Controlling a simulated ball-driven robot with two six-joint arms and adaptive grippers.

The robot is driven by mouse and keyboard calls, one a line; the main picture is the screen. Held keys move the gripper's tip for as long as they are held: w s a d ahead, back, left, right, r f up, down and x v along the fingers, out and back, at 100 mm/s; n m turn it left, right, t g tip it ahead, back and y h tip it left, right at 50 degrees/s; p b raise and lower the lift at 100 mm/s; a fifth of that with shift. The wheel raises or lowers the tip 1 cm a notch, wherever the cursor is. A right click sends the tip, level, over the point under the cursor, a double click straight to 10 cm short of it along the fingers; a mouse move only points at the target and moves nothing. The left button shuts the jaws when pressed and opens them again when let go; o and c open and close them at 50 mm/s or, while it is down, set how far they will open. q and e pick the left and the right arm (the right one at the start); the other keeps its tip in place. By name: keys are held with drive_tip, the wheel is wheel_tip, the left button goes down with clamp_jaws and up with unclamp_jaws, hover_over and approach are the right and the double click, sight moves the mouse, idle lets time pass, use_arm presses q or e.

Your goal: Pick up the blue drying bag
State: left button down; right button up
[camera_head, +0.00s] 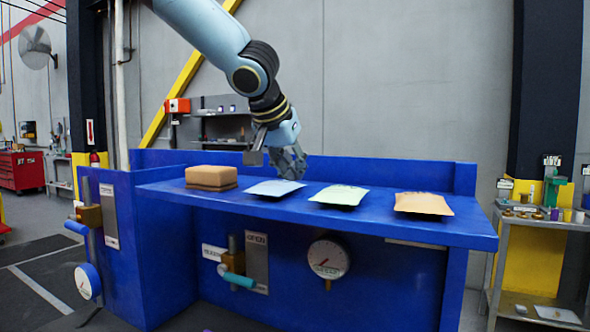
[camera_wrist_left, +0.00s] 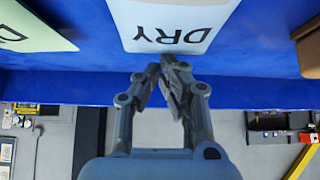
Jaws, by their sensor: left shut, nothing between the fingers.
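The pale blue drying bag (camera_head: 274,188) lies flat on the blue bench shelf, left of the pale green bag. In the left wrist view the bag (camera_wrist_left: 165,15) shows the letters DRY upside down. My left gripper (camera_head: 296,173) is shut and empty, just behind the blue bag in the head view. In the left wrist view the fingertips (camera_wrist_left: 162,66) are close together near the bag's lettered edge, with nothing between them. I cannot tell whether they touch the bag. My right gripper is not in view.
A pale green bag (camera_head: 339,195) and an orange bag (camera_head: 423,204) lie to the right on the shelf (camera_head: 462,229). A brown block (camera_head: 211,177) sits to the left. A low blue back wall (camera_head: 400,172) rises behind. Gauges and valves are below the shelf.

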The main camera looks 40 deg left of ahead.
sight(283, 180)
use_arm(q)
drive_tip(key=s, duration=0.1)
drive_tip(key=s+d+b, duration=0.1)
drive_tip(key=s, duration=0.3)
drive_tip(key=shift+d+b, duration=0.25)
drive_tip(key=shift+b, duration=0.05)
drive_tip(key=shift+s, duration=0.4)
drive_tip(key=shift+w+d, duration=0.1)
